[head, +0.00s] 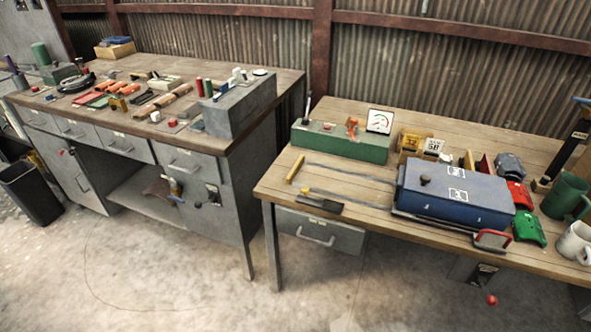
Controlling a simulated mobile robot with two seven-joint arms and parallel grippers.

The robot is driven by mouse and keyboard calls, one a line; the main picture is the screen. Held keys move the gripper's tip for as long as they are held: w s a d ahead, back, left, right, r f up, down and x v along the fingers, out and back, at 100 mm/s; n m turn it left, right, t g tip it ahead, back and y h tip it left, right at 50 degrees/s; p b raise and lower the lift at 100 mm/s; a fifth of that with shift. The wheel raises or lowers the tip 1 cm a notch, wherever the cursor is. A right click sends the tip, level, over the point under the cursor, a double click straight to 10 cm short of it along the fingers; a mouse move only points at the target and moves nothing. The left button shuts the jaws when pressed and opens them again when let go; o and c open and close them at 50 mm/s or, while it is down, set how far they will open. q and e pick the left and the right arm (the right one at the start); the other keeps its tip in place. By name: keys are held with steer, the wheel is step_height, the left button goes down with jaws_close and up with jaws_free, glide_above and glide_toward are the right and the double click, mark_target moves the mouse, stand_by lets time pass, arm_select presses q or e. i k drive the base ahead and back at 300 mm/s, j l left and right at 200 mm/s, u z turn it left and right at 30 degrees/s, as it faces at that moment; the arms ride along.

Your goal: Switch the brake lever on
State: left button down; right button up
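Neither of my grippers is in view. I cannot tell for sure which part is the brake lever. A red-handled lever (491,240) lies along the front of a blue box (455,192) on the right table. A green control box (340,142) behind it carries a small orange lever (351,127), a dial gauge (380,121) and a thin upright stick lever (307,109) at its left end. The settings of these levers are too small to read.
The right wooden table (275,183) also bears a yellow-handled tool (295,168), red and green blocks and two mugs (566,194). The left workbench (290,78) is crowded with tools and a grey box (240,105). The floor in front is open, with a black bin (32,192) at left.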

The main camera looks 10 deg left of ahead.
mark_target(492, 301)
steer(key=z, duration=1.5)
steer(key=i+j+z, duration=0.1)
steer(key=j+z, duration=0.35)
steer(key=z, duration=0.25)
steer(key=i+j, duration=0.05)
